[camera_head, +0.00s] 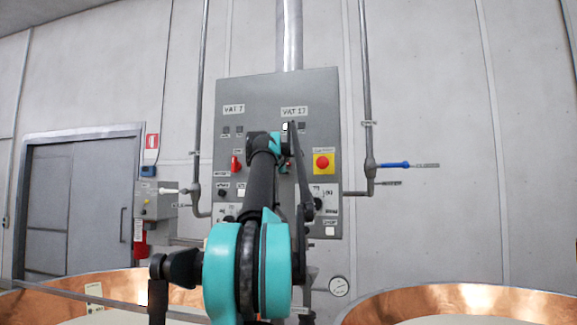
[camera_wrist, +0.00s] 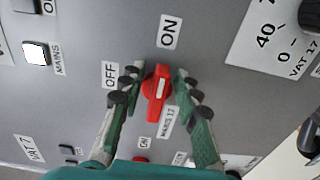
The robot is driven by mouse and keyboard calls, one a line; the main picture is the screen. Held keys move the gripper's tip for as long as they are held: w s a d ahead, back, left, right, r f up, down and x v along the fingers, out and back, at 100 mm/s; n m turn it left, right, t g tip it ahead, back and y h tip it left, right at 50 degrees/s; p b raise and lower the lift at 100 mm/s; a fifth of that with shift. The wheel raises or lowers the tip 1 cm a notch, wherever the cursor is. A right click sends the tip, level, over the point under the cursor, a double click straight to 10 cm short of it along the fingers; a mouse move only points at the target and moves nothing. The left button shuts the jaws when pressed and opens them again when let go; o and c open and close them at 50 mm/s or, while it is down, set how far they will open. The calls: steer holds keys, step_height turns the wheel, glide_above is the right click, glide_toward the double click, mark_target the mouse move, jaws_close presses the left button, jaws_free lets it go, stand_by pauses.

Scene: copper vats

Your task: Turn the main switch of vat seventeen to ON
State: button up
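The red main switch (camera_wrist: 154,96), labelled MAINS 17 (camera_wrist: 167,122), sits in the middle of the wrist view. Its grip stands nearly upright in that picture, with a white mark on it. The ON label (camera_wrist: 169,31) is above it and the OFF label (camera_wrist: 110,74) to its upper left. My gripper (camera_wrist: 157,84) has one finger on each side of the switch, apart, with narrow gaps seeming to show; I cannot tell whether either finger touches. In the head view, my arm hides this switch on the grey control panel (camera_head: 260,88), below the VAT 17 label (camera_head: 294,112).
A second red switch (camera_head: 235,163) is on the VAT 7 side. A red emergency button on a yellow plate (camera_head: 323,162) is right of my arm. A dial (camera_wrist: 311,14) and a lit button (camera_wrist: 36,54) flank the switch. Copper vats (camera_head: 470,300) stand below.

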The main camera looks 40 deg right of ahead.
steer(key=shift+w+a, duration=0.2)
steer(key=shift+s+d, duration=0.1)
steer(key=shift+s, duration=0.05)
steer(key=shift+s, duration=0.15)
steer(key=v, duration=1.1)
steer(key=shift+a, duration=0.4)
steer(key=shift+s+f, duration=0.1)
